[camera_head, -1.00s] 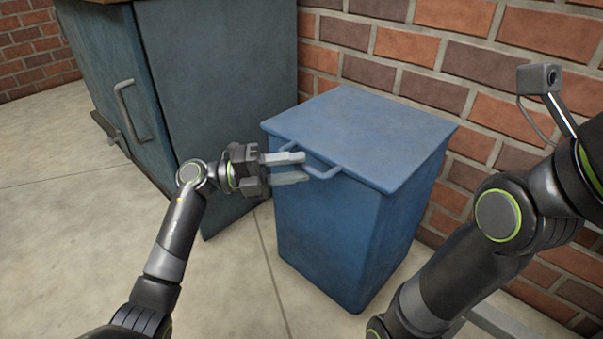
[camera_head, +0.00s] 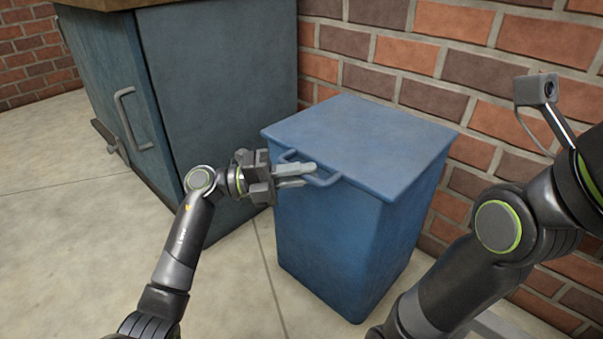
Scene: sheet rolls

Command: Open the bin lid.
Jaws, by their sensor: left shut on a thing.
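The blue bin (camera_head: 335,250) stands on the floor against the brick wall. Its flat blue lid (camera_head: 365,140) lies closed on top. A blue bar handle (camera_head: 328,182) sticks out from the lid's front edge. My left gripper (camera_head: 304,175) is at this handle, its fingers shut on it, one above and one below as far as I can see. The fingers cover part of the handle. My right arm (camera_head: 500,235) fills the right side of the view, but its gripper is out of the picture.
A dark blue-grey cabinet (camera_head: 220,90) with a door handle (camera_head: 128,118) stands left of the bin, close to my left gripper. The brick wall (camera_head: 470,50) is behind the bin. The floor (camera_head: 60,230) at the left is clear.

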